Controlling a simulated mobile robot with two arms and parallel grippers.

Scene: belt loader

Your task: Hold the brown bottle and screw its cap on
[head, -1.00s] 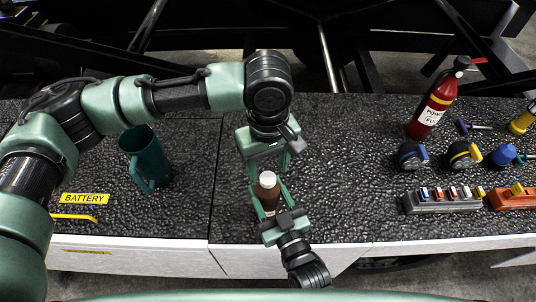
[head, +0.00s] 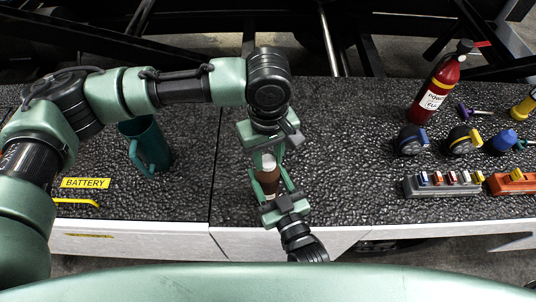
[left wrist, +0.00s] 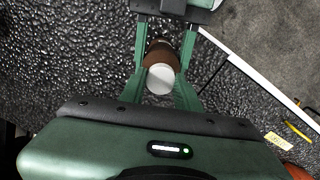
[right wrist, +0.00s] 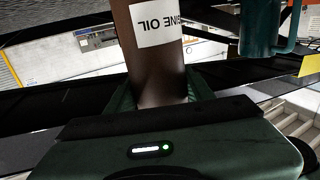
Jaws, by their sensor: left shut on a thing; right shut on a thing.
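The brown bottle (head: 268,184) is held upright above the counter, and its brown body with a white label shows close up in the right wrist view (right wrist: 150,70). My right gripper (head: 268,188) comes from the near side and is shut around the bottle's body. The white cap (head: 268,161) is at the bottle's top; it also shows in the left wrist view (left wrist: 160,79). My left gripper (head: 267,154) reaches down from above and is shut on the cap. The neck is hidden, so I cannot tell how far the cap is threaded on.
A green mug (head: 149,146) stands at left, near a yellow BATTERY label (head: 86,183). The counter's white front edge (head: 290,242) is close.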

